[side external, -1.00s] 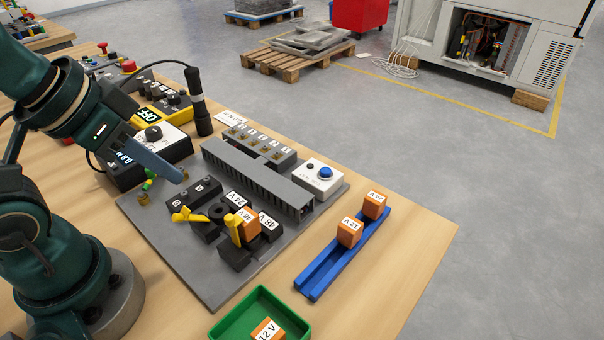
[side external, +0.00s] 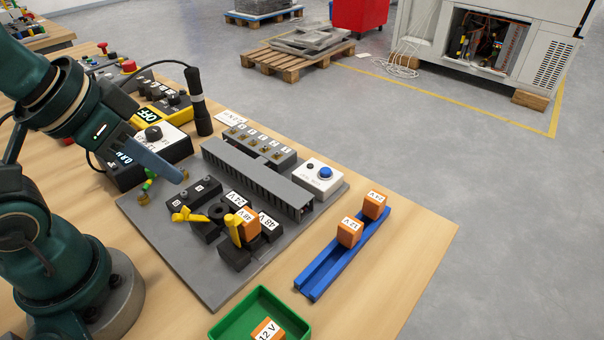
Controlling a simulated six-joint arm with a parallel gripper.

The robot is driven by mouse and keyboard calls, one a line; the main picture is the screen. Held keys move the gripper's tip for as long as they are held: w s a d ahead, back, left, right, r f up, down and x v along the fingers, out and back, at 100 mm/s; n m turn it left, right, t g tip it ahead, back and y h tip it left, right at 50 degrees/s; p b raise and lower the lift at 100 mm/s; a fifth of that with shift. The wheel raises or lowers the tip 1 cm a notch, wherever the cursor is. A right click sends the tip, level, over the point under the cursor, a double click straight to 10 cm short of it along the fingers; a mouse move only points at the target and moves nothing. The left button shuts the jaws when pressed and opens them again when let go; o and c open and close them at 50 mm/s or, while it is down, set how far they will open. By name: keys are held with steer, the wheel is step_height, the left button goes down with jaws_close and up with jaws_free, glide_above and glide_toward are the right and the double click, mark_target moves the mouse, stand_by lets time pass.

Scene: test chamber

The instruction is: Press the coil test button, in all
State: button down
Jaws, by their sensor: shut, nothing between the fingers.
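A blue round button (side external: 326,172) sits on top of a small white box (side external: 318,186) at the right rear of the grey board. A small dark round spot shows on the box beside the button. My gripper (side external: 180,179) is shut and empty. It points down and right above the left part of the board, well to the left of the button and apart from it. The button is in plain view, with nothing over it.
A grey slotted duct (side external: 255,176) and a terminal block stand between my gripper and the white box. Black sockets with yellow levers (side external: 234,228) and an orange cube (side external: 250,222) stand in front. A blue rail (side external: 320,275) holds two orange cubes; a green tray (side external: 240,316) holds another.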

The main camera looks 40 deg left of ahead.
stand_by(0.3)
steer(key=w+a+r+m+t+y, duration=0.1)
steer(key=w+a+r+t+y, duration=0.15)
steer(key=w+r, duration=0.5)
steer(key=m+t+h, duration=0.1)
steer(key=m+h, duration=0.1)
steer(key=m, duration=0.5)
glide_above(326, 172)
step_height(326, 172, down, 8)
steer(key=shift+s+a+y, duration=0.25)
steer(key=shift+s, duration=0.15)
steer(key=shift+f, duration=4.35)
